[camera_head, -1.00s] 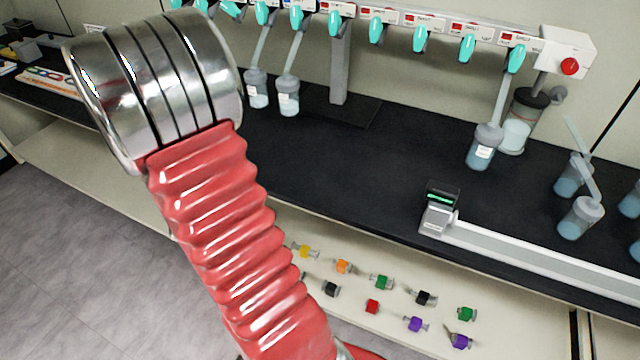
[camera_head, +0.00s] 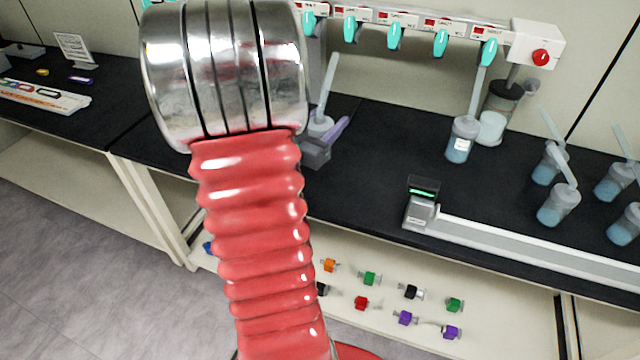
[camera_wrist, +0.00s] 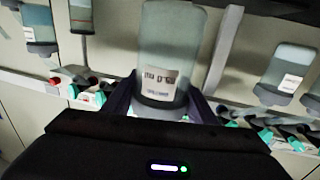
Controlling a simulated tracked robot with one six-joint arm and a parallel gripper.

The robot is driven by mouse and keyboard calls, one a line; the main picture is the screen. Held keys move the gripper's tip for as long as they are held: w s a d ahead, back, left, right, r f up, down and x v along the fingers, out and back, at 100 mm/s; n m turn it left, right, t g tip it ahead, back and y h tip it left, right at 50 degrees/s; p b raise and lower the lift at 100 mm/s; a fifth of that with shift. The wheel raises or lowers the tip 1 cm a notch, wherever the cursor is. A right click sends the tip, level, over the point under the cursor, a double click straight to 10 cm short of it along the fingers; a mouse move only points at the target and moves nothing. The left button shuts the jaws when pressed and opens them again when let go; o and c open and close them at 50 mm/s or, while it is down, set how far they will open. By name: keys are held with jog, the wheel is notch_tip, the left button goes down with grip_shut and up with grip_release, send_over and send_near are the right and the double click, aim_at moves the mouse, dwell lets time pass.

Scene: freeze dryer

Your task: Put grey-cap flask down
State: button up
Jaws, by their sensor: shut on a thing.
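The flask (camera_wrist: 170,50) fills the upper middle of the wrist view. It is pale and translucent, with a white label; that view looks upside down. My gripper (camera_wrist: 162,103) is shut around its cap end, one dark finger on each side. In the head view my gripper (camera_head: 322,146) shows just right of my arm, over the black bench. The held flask's grey cap (camera_head: 320,124) and slanted tube (camera_head: 328,85) stick up there. Its body is mostly hidden, and I cannot tell whether it touches the bench.
Several other flasks (camera_head: 558,206) stand at the right. A small device with a green display (camera_head: 423,192) sits at the front edge. The bench (camera_head: 385,150) between is clear.

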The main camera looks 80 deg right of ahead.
jog(key=shift+s, duration=0.1)
jog(key=shift+f, duration=2.9)
jog(key=shift+f, duration=2.05)
jog(key=shift+f, duration=0.15)
jog(key=o, duration=1.2)
jog(key=shift+c, duration=0.2)
jog(key=shift+v, duration=3.75)
